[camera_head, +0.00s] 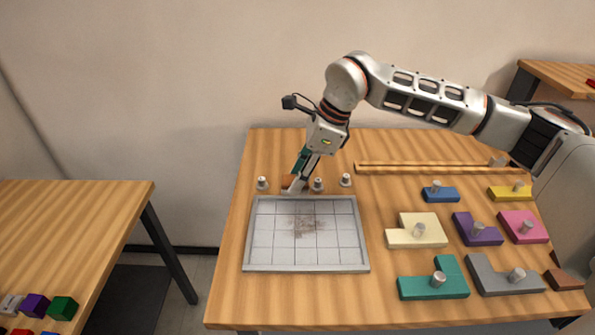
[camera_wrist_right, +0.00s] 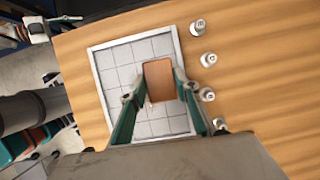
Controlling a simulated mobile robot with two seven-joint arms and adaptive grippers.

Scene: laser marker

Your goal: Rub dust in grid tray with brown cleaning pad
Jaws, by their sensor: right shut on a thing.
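My right gripper (camera_head: 296,186) is at the far edge of the grid tray. It is shut on a brown cleaning pad, only partly visible in the head view. The right wrist view shows the brown pad (camera_wrist_right: 160,80) between the gripper's two teal fingers (camera_wrist_right: 157,97), over the tray (camera_wrist_right: 98,85). The grid tray (camera_head: 264,250) is white with a grey rim and dark grid lines. A brown patch of dust (camera_head: 304,225) lies near its middle, apart from the gripper in the head view. My left gripper does not show in the head view.
Several small metal weights stand beyond the tray, one weight (camera_head: 262,183) at its far left. Colored blocks with knobs, including a cream block (camera_head: 422,230), fill the table's right side. A wooden strip (camera_head: 430,169) lies behind them. A second table (camera_head: 60,230) stands left, across a gap.

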